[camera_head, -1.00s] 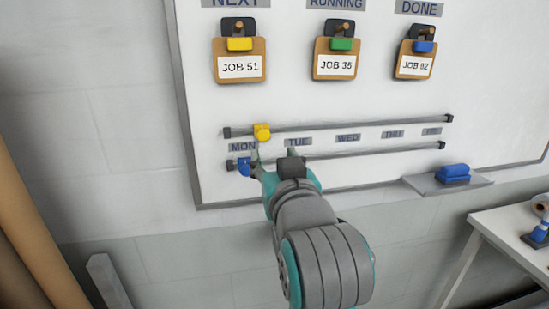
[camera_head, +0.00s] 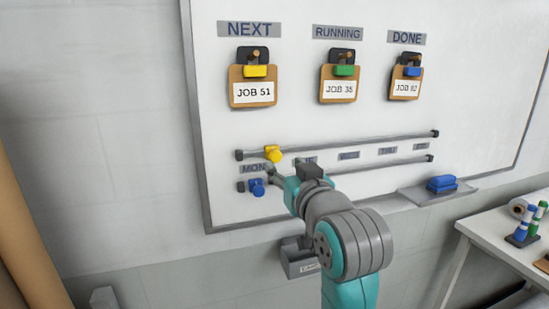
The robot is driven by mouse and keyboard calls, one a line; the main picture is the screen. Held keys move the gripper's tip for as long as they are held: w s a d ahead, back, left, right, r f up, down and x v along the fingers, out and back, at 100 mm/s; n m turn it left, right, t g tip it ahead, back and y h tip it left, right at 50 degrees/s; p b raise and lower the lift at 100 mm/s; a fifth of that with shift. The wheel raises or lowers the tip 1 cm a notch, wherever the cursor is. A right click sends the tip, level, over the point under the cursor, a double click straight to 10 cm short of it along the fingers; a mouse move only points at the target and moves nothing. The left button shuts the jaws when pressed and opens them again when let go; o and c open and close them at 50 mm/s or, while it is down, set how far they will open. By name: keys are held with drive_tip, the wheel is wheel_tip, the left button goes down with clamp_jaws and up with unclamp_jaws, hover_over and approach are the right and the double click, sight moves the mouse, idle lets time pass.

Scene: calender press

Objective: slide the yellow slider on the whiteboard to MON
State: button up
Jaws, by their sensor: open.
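The yellow slider (camera_head: 273,154) sits on the upper rail of the whiteboard (camera_head: 300,120), near its left end. It is slightly right of the MON label (camera_head: 255,169), which lies just below the rail. A blue slider (camera_head: 257,187) sits on the lower rail, below MON. My gripper (camera_head: 285,169) is open, just below and slightly right of the yellow slider in the picture. It appears apart from both sliders, but its depth from the board is hard to judge. My arm hides part of the lower rail, and the TUE label is mostly covered.
Job cards hang on hooks above the rails, with JOB 51 (camera_head: 254,88) nearest. A blue eraser (camera_head: 441,184) rests on a ledge at the right. A grey bin (camera_head: 299,260) is below the board. A white table (camera_head: 478,222) stands at the right.

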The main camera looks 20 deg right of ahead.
sight(277, 156)
drive_tip(key=shift+w, duration=3.15)
clamp_jaws()
